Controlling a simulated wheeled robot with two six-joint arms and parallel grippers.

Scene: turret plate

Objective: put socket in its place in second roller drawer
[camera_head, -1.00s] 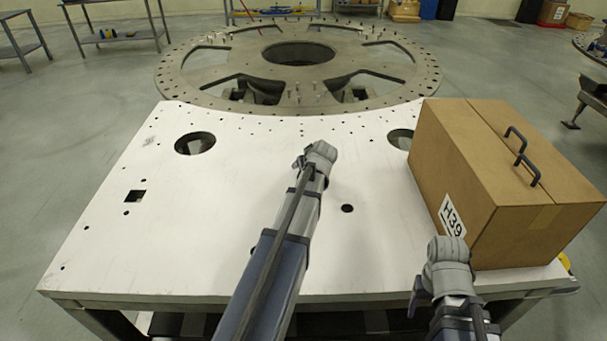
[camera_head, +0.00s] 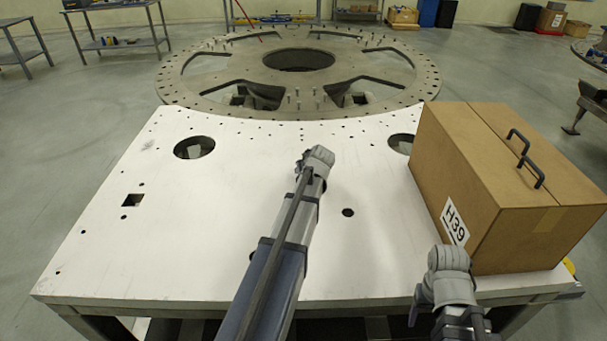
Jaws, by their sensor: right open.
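No socket and no roller drawer can be made out in the head view. My right gripper (camera_head: 418,302) is at the lower right, in front of the cardboard box, mostly hidden by its own wrist. It is open, and I see nothing held in it. My left arm reaches over the white plate, its end joint near the plate's middle. The left gripper itself is hidden behind that joint.
A white table plate (camera_head: 110,240) with round and square holes fills the front. A cardboard box (camera_head: 490,180) marked H39, with dark handles, stands on its right side. A large metal ring (camera_head: 200,95) lies beyond. The plate's left half is clear.

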